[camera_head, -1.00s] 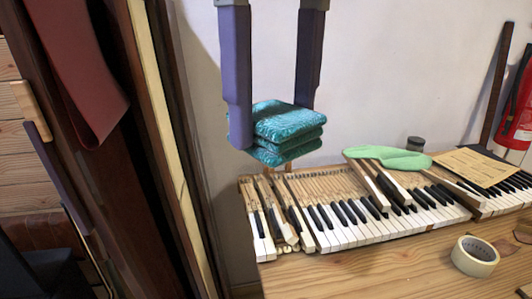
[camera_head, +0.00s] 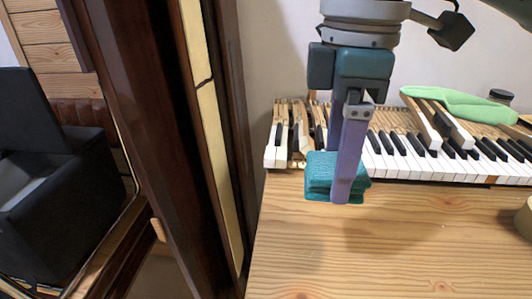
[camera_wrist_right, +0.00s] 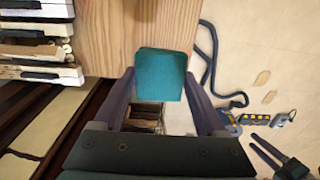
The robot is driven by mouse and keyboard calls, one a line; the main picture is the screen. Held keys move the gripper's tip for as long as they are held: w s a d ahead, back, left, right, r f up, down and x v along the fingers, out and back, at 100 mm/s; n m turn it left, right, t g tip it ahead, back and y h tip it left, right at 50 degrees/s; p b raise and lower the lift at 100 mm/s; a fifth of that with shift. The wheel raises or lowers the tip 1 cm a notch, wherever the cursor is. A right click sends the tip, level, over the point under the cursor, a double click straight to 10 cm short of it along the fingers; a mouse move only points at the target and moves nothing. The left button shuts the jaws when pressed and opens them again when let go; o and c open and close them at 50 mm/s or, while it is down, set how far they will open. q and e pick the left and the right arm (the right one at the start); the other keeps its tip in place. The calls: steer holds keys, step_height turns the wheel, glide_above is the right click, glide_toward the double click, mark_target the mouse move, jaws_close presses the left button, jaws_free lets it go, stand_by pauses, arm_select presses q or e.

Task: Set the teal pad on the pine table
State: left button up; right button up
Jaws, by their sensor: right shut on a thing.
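The teal pad (camera_head: 321,172), a thick folded stack, is in my right gripper (camera_head: 344,197), which points down in the head view. The gripper is shut on it, with one purple finger in front of the pad. In the right wrist view the pad (camera_wrist_right: 160,76) sits between the two fingers (camera_wrist_right: 160,94). The pine table (camera_head: 420,235) lies below and in front of the piano keys; it also shows in the wrist view (camera_wrist_right: 112,30). There the pad overlaps the table's edge. I cannot tell whether the pad touches the table.
The piano keyboard (camera_head: 398,150) runs along the back of the table, with a green cloth (camera_head: 460,103) and loose keys on it. A tape roll (camera_head: 526,220) is at the right edge. Dark wooden panelling (camera_head: 140,120) stands left. The table's front middle is clear.

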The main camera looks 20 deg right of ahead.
steer(key=b, duration=0.2)
glide_above(319, 258)
step_height(319, 258, down, 10)
step_height(319, 258, down, 4)
steer(key=shift+r+b, duration=0.15)
steer(key=shift+b, duration=0.55)
steer(key=shift+f, duration=0.3)
steer(key=o, duration=1.3)
steer(key=shift+c, duration=0.2)
steer(key=shift+r, duration=0.15)
